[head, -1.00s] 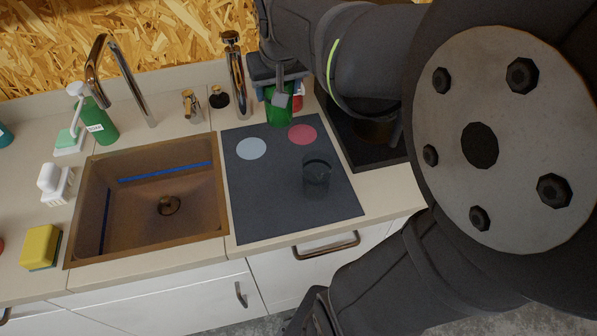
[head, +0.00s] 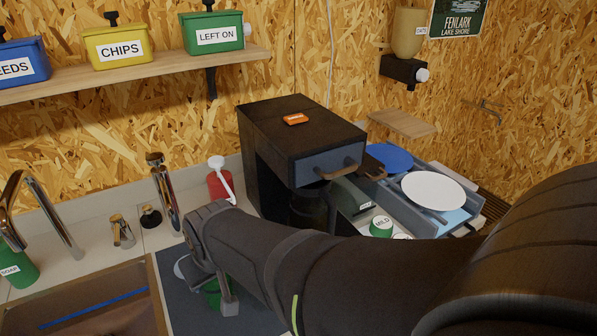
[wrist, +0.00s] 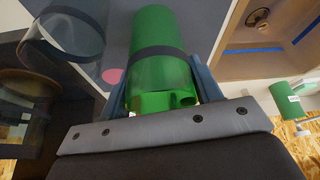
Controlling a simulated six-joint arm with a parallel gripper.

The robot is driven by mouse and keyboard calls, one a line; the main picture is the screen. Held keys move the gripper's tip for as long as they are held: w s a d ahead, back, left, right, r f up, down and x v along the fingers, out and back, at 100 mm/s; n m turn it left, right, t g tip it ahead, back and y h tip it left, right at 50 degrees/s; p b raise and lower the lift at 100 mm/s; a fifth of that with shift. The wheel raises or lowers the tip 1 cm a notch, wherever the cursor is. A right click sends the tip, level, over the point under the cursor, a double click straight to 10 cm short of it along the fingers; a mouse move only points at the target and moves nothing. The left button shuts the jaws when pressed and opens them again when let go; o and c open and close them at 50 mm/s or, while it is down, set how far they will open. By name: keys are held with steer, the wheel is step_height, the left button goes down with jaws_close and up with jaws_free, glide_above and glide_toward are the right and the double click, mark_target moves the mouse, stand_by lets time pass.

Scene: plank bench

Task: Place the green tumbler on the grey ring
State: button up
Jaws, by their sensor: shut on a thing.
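The green tumbler (head: 212,297) is held in my gripper (head: 222,292), low over the dark mat. In the wrist view the tumbler (wrist: 160,48) sits between the two fingers, with a dark band around it. I cannot tell whether it touches the mat. A pale grey disc (head: 180,267), the only grey marking that I see, shows partly at the left of my gripper. I cannot make out a ring shape. The wrist view does not show this disc; the tumbler may cover it.
A clear glass (wrist: 72,32) stands on the mat, near a pink disc (wrist: 112,76). The sink (head: 105,312) lies left of the mat. A black coffee machine (head: 285,135) and a red bottle (head: 220,183) stand behind. A dish rack (head: 445,222) is at right.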

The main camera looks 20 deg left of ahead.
steer(key=shift+f, duration=1.55)
steer(key=shift+f, duration=0.15)
steer(key=o, duration=0.7)
steer(key=shift+o, duration=0.2)
steer(key=shift+d+r, duration=0.1)
steer(key=shift+r, duration=0.45)
steer(key=v, duration=1)
steer(key=shift+r, duration=0.3)
steer(key=shift+s+d+r, duration=0.2)
steer(key=shift+r, duration=0.05)
steer(key=shift+c, duration=0.5)
